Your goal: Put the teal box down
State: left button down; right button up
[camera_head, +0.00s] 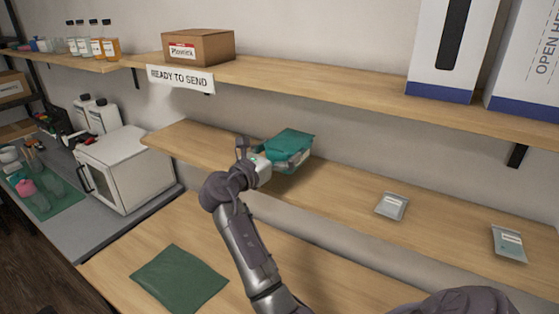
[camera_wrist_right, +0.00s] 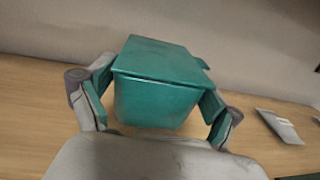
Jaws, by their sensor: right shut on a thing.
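The teal box (camera_head: 290,141) is over the left part of the middle wooden shelf (camera_head: 345,187). My right gripper (camera_head: 268,160) is shut on it. In the right wrist view the teal box (camera_wrist_right: 155,95) sits between the two fingers of my right gripper (camera_wrist_right: 158,112), with its lid closed. The box is close to the shelf surface; I cannot tell whether it touches. My left gripper does not show.
Two small silver packets, one at the shelf's middle (camera_head: 391,206) and one at its right (camera_head: 509,244), lie right of the box. A cardboard box (camera_head: 198,47) and a "READY TO SEND" sign (camera_head: 180,79) are above. A green mat (camera_head: 180,279) lies on the lower worktop.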

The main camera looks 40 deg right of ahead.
notch_tip(320, 180, down, 2)
jog(key=shift+f, duration=0.45)
jog(key=shift+f, duration=0.1)
jog(key=o, duration=1.3)
jog(key=shift+s+f, duration=0.1)
jog(key=shift+o, duration=0.2)
jog(key=shift+a, duration=0.1)
jog(key=s+a+b, duration=0.2)
jog(key=a, duration=0.9)
jog(key=shift+s+a+b, duration=0.15)
jog(key=shift+a+b, duration=0.2)
